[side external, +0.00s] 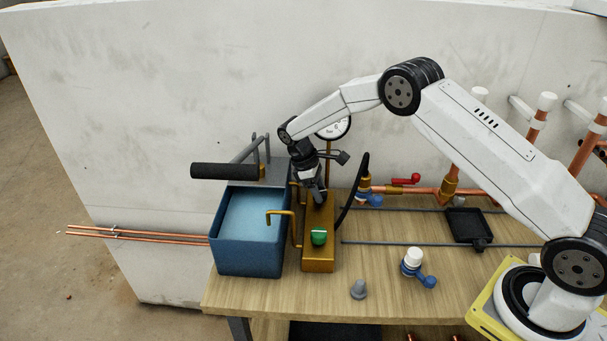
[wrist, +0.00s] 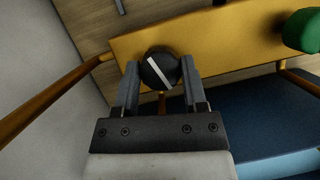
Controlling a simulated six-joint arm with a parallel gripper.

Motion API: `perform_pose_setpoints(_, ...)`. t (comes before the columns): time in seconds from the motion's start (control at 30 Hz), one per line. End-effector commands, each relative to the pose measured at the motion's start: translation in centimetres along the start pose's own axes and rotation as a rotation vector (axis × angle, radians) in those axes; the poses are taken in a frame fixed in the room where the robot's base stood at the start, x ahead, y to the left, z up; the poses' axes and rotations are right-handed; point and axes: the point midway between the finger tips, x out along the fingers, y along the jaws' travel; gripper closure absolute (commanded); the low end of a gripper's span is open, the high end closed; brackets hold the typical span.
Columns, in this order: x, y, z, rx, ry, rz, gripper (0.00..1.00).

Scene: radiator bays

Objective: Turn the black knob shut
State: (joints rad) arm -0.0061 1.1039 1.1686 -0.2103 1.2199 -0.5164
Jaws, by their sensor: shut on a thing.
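The black knob (wrist: 160,69) is round with a white line across its top and sits on the yellow block (wrist: 222,36). In the wrist view the white line lies at a slant. My gripper (wrist: 160,88) is shut on the knob, with one finger on each side of it. In the side view my gripper (side external: 316,199) points down onto the yellow block (side external: 317,262) and hides the black knob. A green knob (side external: 319,237) sits on the same block, nearer the front; it also shows in the wrist view (wrist: 302,31).
A blue tank (side external: 248,262) stands left of the block, with a brass pipe (side external: 283,212) between them. A black hose (side external: 354,195) rises on the right. A grey cone (side external: 358,290) and a white-capped blue valve (side external: 415,264) stand on the open bench front.

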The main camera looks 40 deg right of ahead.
Motion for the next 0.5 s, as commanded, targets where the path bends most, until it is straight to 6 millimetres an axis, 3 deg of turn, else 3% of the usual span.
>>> perform_pose_setpoints(0.23, -0.11, 0.14, 0.0, 0.157, 0.008, -0.064, 1.0)
perform_pose_setpoints(0.5, -0.14, 0.08, -0.02, 0.179, 0.008, -0.074, 1.0)
